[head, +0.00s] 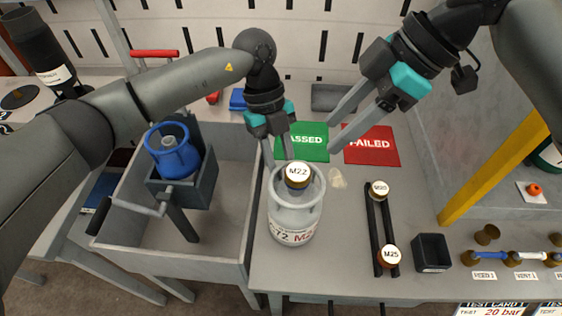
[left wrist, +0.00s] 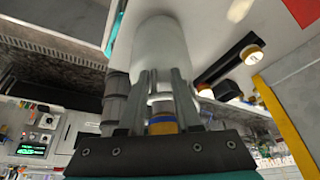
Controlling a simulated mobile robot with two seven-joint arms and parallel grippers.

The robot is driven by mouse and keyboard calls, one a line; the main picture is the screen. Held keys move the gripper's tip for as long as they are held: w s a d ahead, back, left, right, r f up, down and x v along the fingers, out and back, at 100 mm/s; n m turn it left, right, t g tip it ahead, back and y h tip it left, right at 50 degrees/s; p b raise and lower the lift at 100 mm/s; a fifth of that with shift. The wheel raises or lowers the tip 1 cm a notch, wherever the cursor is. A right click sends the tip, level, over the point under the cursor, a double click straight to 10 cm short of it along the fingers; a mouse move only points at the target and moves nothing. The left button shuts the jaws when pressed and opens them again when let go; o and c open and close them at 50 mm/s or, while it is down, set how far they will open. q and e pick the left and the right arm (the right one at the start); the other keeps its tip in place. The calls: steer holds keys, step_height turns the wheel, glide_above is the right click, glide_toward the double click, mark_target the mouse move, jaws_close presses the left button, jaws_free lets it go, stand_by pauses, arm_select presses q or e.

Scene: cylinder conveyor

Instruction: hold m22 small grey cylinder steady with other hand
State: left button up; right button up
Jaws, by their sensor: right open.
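The small grey cylinder (head: 295,218) stands upright on the bench, with a round brass fitting labelled M22 (head: 298,175) at its top. In the left wrist view the cylinder (left wrist: 160,50) fills the upper middle, with the brass and blue fitting (left wrist: 163,124) near the finger bases. My left gripper (head: 278,165) is at the cylinder's collar and looks closed on it, fingers part-way apart; the exact contact is hidden. My right gripper (head: 332,135) is open and empty, above and to the right of the cylinder, apart from it.
A green PASSED mat (head: 312,152) and a red FAILED mat (head: 378,150) lie behind. A dark rack holds the M20 (head: 379,188) and M25 (head: 390,255) fittings at right, beside a black box (head: 432,252). A blue cylinder (head: 172,155) sits in a holder at left. A yellow post (head: 495,165) stands at right.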

arm_select(q)
steer(key=shift+s+f, duration=0.1)
jaws_close()
stand_by(0.5)
steer(key=shift+c, duration=0.7)
jaws_free()
jaws_close()
